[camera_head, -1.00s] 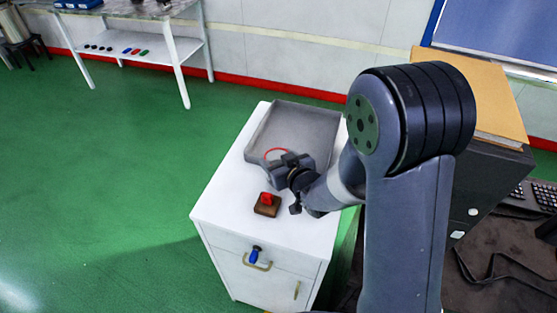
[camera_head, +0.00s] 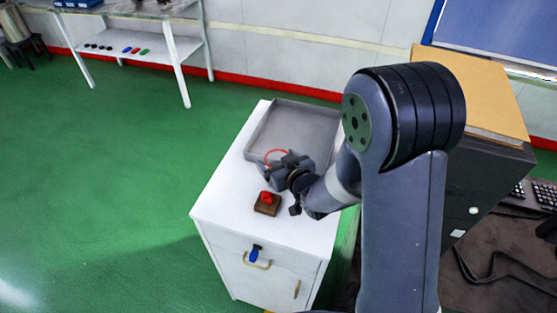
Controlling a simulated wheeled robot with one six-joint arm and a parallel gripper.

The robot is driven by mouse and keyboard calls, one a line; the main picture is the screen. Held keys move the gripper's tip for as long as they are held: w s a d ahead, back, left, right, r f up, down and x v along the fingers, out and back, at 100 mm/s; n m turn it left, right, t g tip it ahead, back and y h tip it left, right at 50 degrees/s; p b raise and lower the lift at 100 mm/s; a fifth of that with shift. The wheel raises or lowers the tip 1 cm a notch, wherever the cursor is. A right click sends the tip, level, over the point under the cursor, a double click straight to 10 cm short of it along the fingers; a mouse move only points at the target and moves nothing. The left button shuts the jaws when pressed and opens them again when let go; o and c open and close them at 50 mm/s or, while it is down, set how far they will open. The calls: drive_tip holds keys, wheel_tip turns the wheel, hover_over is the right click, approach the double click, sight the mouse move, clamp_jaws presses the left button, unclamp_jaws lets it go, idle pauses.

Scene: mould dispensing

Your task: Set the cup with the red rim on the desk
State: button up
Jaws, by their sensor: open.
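The cup's red rim (camera_head: 276,151) shows as a thin arc at the front left of the grey tray (camera_head: 262,125). My gripper hides most of the cup's body, so I cannot tell whether it rests in the tray. My gripper (camera_head: 268,171) is open and low beside the cup, at the tray's near edge. Its fingertips are partly hidden, and I cannot tell whether they touch the cup. The tray lies on a white cabinet (camera_head: 225,190). A dark desk surface (camera_head: 500,262) with a keyboard (camera_head: 535,195) is at the right.
A brown block with a red button (camera_head: 267,202) sits on the cabinet just in front of my gripper. A blue key-like item (camera_head: 256,254) sticks out of the cabinet's front. A dark box (camera_head: 485,185) bears a tan folder (camera_head: 475,90). The green floor at left is open.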

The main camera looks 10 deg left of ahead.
drive_tip(key=shift+r, duration=0.15)
drive_tip(key=b+v, duration=0.1)
drive_tip(key=v, duration=0.9)
drive_tip(key=shift+s+d, duration=0.15)
drive_tip(key=shift+s, duration=0.05)
drive_tip(key=shift+o, duration=0.3)
drive_tip(key=shift+s+d+r, duration=0.25)
drive_tip(key=shift+s+d, duration=0.1)
drive_tip(key=shift+s, duration=0.1)
drive_tip(key=shift+s+f+b, duration=0.1)
drive_tip(key=shift+b, duration=0.35)
drive_tip(key=f+b, duration=0.1)
drive_tip(key=b, duration=0.3)
drive_tip(key=a+f+b, duration=0.1)
drive_tip(key=f+b, duration=0.1)
drive_tip(key=b, duration=0.2)
drive_tip(key=shift+w+a, duration=0.25)
